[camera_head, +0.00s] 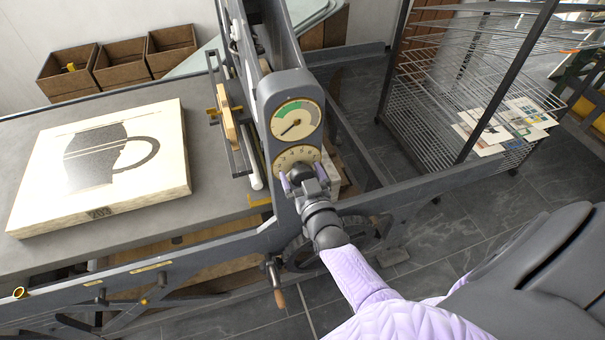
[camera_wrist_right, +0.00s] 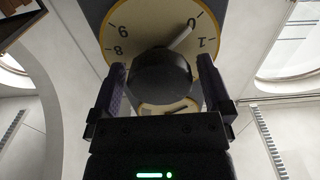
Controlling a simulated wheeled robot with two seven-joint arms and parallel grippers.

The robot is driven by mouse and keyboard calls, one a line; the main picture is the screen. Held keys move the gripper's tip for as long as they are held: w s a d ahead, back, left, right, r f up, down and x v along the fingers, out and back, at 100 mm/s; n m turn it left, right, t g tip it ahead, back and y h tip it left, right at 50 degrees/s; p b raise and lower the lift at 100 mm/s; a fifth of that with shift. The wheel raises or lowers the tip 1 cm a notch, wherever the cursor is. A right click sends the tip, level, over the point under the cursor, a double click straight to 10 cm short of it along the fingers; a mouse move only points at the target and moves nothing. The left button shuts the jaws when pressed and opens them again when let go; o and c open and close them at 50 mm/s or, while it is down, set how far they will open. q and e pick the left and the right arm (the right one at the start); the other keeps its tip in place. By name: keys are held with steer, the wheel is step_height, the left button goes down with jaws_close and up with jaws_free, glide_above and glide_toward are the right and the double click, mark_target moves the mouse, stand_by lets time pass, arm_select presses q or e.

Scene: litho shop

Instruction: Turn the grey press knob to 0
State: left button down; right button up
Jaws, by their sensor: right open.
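My right gripper (camera_head: 300,182) is in front of the lower dial (camera_head: 297,155) on the press's grey column. In the right wrist view the dark round knob (camera_wrist_right: 160,76) sits between the two purple-padded fingers (camera_wrist_right: 161,88). The fingers are open, with a gap on each side of the knob. The knob's pale pointer (camera_wrist_right: 181,36) leans up and right, its tip at or very close to the 0 on the cream dial face (camera_wrist_right: 140,17). In the head view my gripper mostly hides the knob. My left gripper is out of view.
An upper gauge (camera_head: 296,120) with a green sector sits above the dial. A crank with a wooden handle (camera_head: 280,298) hangs below. A wire rack (camera_head: 425,110) stands right.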

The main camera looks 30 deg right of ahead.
steer(key=p+v, duration=0.1)
steer(key=v, duration=0.9)
steer(key=shift+w, duration=0.1)
